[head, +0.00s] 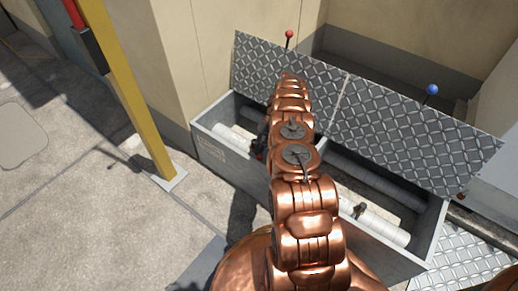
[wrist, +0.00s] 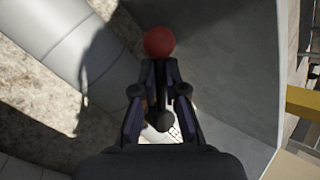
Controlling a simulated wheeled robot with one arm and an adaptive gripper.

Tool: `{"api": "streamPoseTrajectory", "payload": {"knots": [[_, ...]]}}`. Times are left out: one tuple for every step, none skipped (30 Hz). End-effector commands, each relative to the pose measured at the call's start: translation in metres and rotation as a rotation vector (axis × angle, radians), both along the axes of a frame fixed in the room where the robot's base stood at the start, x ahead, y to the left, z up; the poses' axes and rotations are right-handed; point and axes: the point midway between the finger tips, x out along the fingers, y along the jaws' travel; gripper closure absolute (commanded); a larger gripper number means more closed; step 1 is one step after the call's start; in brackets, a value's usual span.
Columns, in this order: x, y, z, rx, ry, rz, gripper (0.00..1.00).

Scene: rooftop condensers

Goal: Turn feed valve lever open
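A lever with a red ball knob shows in the wrist view (wrist: 159,41), inside the metal trough (head: 225,158). My gripper (wrist: 160,75) has its two dark fingers close together on either side of the lever, just behind the knob, and appears shut on it. In the head view my arm covers most of the gripper, and only a dark part with a bit of red shows at the trough's left end. A small brass-coloured valve fitting (head: 360,210) sits on the pipe at the right. I cannot tell which valve is the feed valve.
Diamond-plate lids (head: 395,125) stand raised along the trough's back. A red ball (head: 289,34) and a blue ball (head: 432,89) on stems rise behind them. A yellow post (head: 130,90) stands on the left. The concrete floor (head: 70,190) there is clear.

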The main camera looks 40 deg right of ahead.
Motion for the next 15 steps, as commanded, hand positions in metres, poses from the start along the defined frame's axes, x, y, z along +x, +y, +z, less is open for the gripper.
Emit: {"api": "streamPoseTrajectory", "payload": {"knots": [[0.0001, 0.0012, 0.0004, 0.003, 0.001, 0.001, 0.85], [0.0001, 0.0011, 0.0004, 0.003, 0.001, 0.001, 0.82], [0.0, 0.0011, 0.0004, 0.003, 0.001, 0.001, 0.78], [0.0, 0.0008, 0.0004, 0.002, 0.001, 0.002, 0.75], [0.0, 0.0008, 0.0004, 0.001, 0.0, 0.001, 0.72], [0.0, 0.0007, 0.0003, 0.001, 0.001, 0.0, 0.68], [0.0, 0.0006, 0.0003, 0.001, 0.001, 0.0, 0.65], [-0.0001, 0.0005, 0.0003, 0.001, 0.001, 0.0, 0.64], [-0.0001, 0.0003, 0.0003, 0.001, 0.001, 0.0, 0.64], [0.0, 0.0002, 0.0002, 0.001, 0.0, 0.0, 0.64], [0.0, 0.0002, 0.0002, 0.001, 0.0, 0.0, 0.64], [0.0, 0.0002, 0.0002, 0.001, 0.0, 0.0, 0.64], [0.0, 0.0002, 0.0002, 0.001, 0.0, 0.0, 0.64], [0.0, 0.0002, 0.0001, 0.001, 0.0, 0.0, 0.64], [0.0, 0.0002, 0.0001, 0.001, 0.0, 0.0, 0.64]]}}
